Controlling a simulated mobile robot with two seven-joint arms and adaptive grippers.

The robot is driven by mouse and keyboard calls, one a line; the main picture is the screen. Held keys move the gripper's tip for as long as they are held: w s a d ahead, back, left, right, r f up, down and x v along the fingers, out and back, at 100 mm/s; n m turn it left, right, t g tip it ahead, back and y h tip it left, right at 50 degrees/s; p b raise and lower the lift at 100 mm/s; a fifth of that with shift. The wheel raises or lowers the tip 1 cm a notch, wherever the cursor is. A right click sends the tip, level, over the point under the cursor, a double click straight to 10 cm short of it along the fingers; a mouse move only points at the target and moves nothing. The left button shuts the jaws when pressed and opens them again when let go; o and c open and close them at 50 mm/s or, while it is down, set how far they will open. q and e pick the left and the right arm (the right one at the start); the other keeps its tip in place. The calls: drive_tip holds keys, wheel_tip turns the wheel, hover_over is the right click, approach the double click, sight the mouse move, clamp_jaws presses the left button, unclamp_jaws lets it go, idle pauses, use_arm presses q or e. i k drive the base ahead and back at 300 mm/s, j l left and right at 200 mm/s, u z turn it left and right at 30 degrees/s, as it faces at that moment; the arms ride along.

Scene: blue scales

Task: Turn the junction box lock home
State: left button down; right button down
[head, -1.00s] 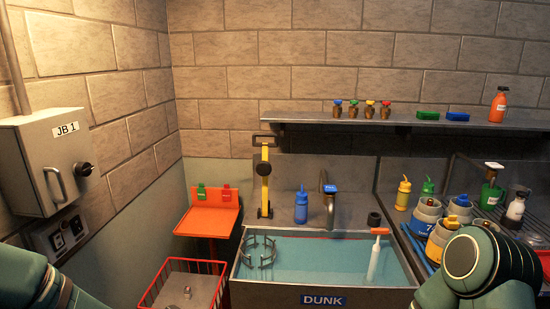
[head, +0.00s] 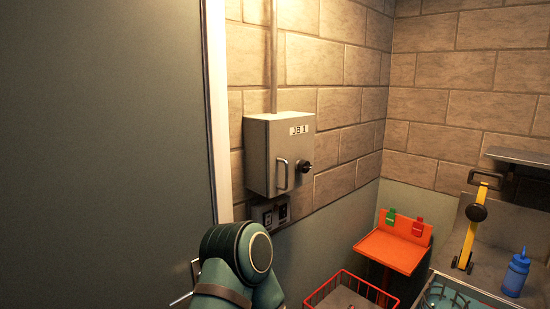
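The junction box (head: 268,150) is a grey metal cabinet marked "JB 1", fixed to the block wall near the middle of the head view. Its round black lock knob (head: 304,167) is on the right part of the front. A metal pull handle (head: 282,174) is to the left of the knob. The door looks shut. A green link of my arm shows at the bottom, below the box and apart from it. Neither gripper is in view.
A socket plate (head: 270,212) is on the wall under the box. A large grey door panel (head: 100,150) with a white frame fills the left. An orange shelf (head: 393,251), a red wire basket (head: 350,285) and the sink with a blue bottle (head: 515,274) are at lower right.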

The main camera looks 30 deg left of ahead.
sight(302, 166)
drive_tip(key=u, duration=0.9)
